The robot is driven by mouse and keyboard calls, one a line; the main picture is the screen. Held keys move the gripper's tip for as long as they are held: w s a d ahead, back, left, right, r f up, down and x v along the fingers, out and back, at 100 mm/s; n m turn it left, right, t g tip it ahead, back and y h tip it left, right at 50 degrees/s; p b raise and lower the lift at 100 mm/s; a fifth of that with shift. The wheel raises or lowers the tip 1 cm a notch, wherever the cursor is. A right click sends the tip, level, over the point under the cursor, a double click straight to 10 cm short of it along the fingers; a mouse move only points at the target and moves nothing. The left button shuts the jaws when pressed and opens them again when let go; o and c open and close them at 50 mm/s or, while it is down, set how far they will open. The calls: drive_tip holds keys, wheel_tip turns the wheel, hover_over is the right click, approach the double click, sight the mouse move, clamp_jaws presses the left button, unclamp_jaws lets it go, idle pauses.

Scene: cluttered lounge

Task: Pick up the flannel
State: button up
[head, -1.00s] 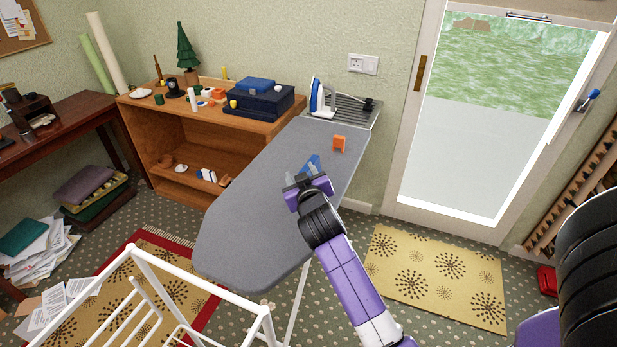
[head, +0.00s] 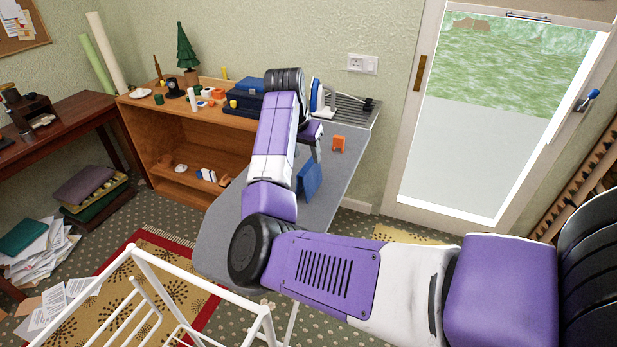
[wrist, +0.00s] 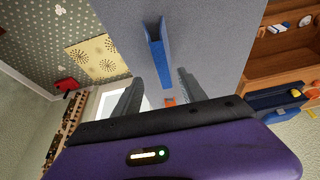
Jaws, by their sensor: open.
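The blue flannel (head: 311,180) stands as a folded, upright piece on the grey ironing board (head: 225,240). In the wrist view the flannel (wrist: 158,58) lies ahead of my fingers, roughly centred between them in the picture. My gripper (head: 317,154) is over the board, just above and behind the flannel in the head view. Its two fingers (wrist: 159,88) are spread apart with nothing between them. The flannel looks apart from the fingers. My arm hides part of the board on the left.
A small orange object (head: 338,144) lies on the board close to my gripper. An iron (head: 318,97) stands at the board's far end. A wooden shelf unit (head: 150,140) with clutter is behind left. A white drying rack (head: 190,270) stands in front.

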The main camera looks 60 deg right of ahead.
sight(308, 165)
drive_tip(key=p+x, duration=0.1)
drive_tip(key=x, duration=0.5)
drive_tip(key=shift+w+d, duration=0.15)
drive_tip(key=shift+w, duration=0.05)
drive_tip(key=shift+d+f+p, duration=0.2)
drive_tip(key=shift+f+p, duration=0.1)
drive_tip(key=shift+f, duration=0.3)
drive_tip(key=shift+f, duration=0.2)
clamp_jaws()
